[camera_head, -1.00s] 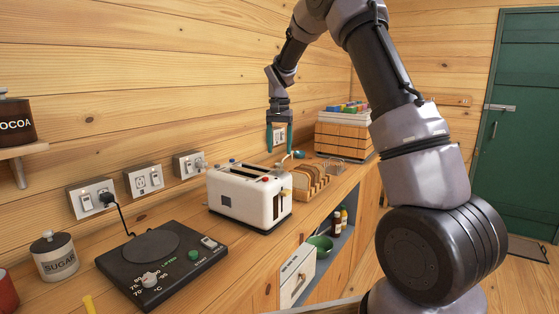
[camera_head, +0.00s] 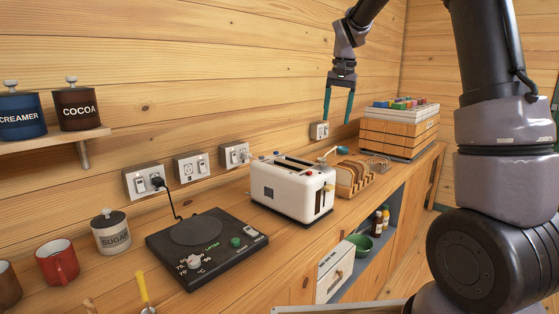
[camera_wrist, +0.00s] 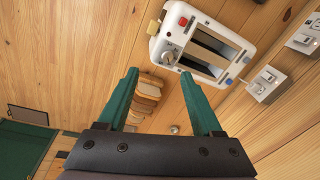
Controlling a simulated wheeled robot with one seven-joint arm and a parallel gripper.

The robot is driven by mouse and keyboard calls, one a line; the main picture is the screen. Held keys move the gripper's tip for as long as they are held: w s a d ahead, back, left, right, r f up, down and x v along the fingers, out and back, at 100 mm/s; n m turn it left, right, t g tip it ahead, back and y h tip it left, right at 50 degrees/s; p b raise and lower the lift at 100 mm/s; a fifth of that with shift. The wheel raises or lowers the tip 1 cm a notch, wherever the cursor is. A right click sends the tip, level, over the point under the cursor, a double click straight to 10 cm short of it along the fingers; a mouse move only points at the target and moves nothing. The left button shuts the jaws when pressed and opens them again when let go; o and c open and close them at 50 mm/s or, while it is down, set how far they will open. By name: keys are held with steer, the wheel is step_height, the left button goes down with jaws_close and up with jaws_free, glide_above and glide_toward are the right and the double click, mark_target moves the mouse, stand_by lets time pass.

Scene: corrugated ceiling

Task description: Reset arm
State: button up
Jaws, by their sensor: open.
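My gripper (camera_head: 339,104) hangs pointing down above the back of the counter, behind and to the right of the white toaster. Its two green fingers are spread apart with nothing between them. In the wrist view my gripper (camera_wrist: 161,78) also shows open and empty. The white toaster (camera_head: 290,190) stands on the counter, and its top slots show in the wrist view (camera_wrist: 205,45). A toast rack holding bread slices (camera_head: 352,178) stands to the right of the toaster, below the gripper; the bread shows partly between the fingers in the wrist view (camera_wrist: 148,95).
A black hot plate (camera_head: 205,248) and a sugar jar (camera_head: 111,232) stand left of the toaster. A wooden crate (camera_head: 398,134) stands at the far right end. An open drawer (camera_head: 335,274) juts out below the counter (camera_head: 240,290). A wall shelf (camera_head: 50,143) holds jars.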

steer(key=s+d+r+t+y, duration=0.1)
steer(key=s+r, duration=0.3)
steer(key=s, duration=0.3)
steer(key=s+d+r+t, duration=0.2)
steer(key=s+r, duration=0.1)
steer(key=s, duration=0.4)
steer(key=s+f+n+t, duration=0.1)
steer(key=s+f+t, duration=0.1)
steer(key=s, duration=1.2)
steer(key=shift+s+d+t, duration=0.4)
steer(key=shift+d+t, duration=0.05)
steer(key=shift+t, duration=0.05)
